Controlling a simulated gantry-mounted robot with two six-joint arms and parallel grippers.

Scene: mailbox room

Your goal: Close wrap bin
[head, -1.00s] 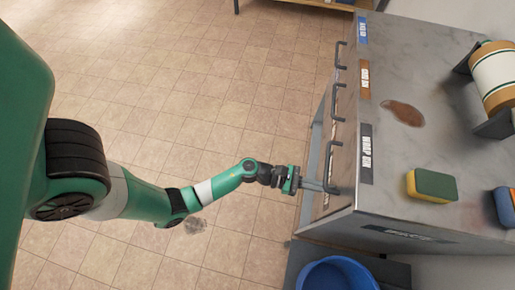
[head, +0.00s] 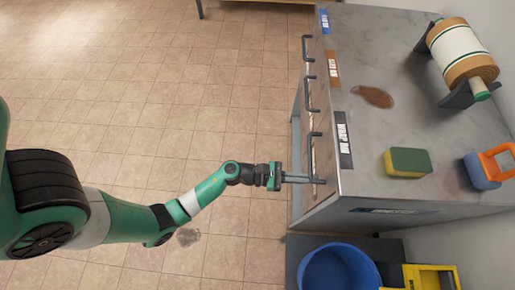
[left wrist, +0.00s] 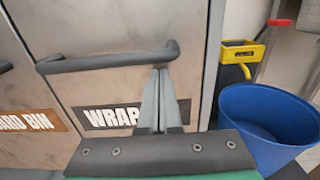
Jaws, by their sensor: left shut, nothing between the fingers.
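In the head view the handle (head: 313,155) is the nearest of three along the cabinet's left side, beside the "WRAP BIN" top label (head: 344,140). My left gripper (head: 318,181) is shut and empty at the near end of this handle. In the left wrist view its fingertips (left wrist: 160,72) overlap the handle's right end; contact is unclear. The panel looks nearly flush; any small gap is unclear. My right gripper is out of view.
The cabinet top (head: 395,115) holds a paper roll (head: 462,55), a sponge (head: 408,161) and an orange-and-blue item (head: 487,167). A blue bucket (head: 338,270) and a yellow item (head: 432,278) stand near the cabinet's near end.

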